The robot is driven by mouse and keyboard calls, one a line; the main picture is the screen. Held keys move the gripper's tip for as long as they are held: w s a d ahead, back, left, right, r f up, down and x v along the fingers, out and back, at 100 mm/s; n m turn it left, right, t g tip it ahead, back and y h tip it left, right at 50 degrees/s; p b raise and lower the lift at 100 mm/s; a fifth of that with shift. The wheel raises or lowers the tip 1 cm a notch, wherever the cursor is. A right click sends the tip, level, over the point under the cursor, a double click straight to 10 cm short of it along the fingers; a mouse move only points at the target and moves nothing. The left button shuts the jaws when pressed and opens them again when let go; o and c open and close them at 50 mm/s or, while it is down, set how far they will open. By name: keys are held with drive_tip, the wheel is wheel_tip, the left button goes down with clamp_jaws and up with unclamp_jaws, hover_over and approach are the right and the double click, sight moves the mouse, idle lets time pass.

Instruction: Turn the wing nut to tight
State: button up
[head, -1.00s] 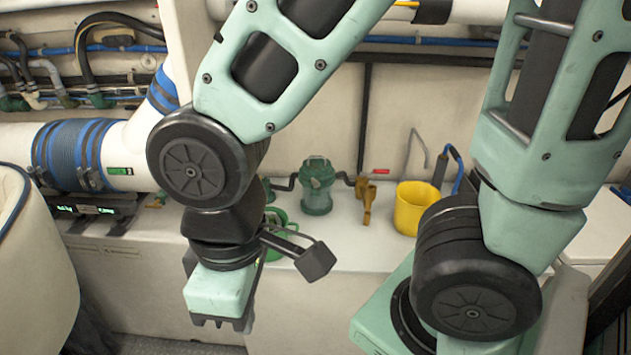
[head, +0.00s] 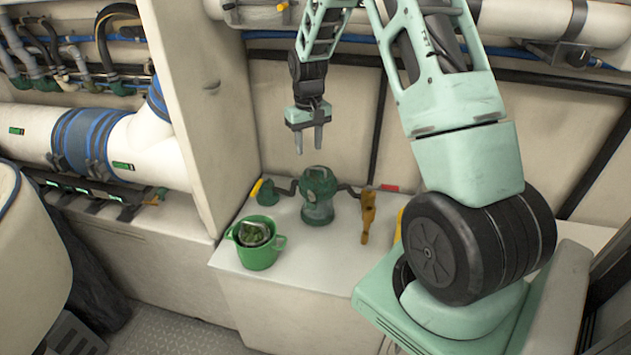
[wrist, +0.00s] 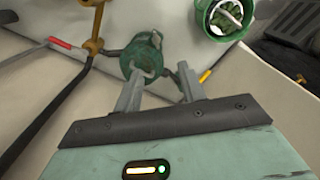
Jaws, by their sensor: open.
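A green strainer (head: 318,197) with a round lid stands upright on the white bench top, with dark pipes at both sides. The wrist view looks down on its green lid (wrist: 140,58). A small pale piece on the lid may be the wing nut, but its shape and angle are too small to tell. My gripper (head: 308,149) is open and empty, fingers pointing down, above the strainer in the head view. In the wrist view my gripper (wrist: 160,86) has its fingers spread at the lid's near side. I cannot tell the exact gap.
A green bucket (head: 258,257) with things inside stands at the bench's front left. An ochre valve (head: 368,214) is right of the strainer, with a red handle (head: 389,188) behind. A yellow handle (head: 256,188) is at left, near a tall partition (head: 206,110).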

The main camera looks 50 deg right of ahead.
drive_tip(key=d, duration=0.1)
drive_tip(key=p, duration=0.5)
approach(312, 194)
wheel_tip(312, 194, down, 9)
drive_tip(key=shift+r, duration=0.1)
clamp_jaws()
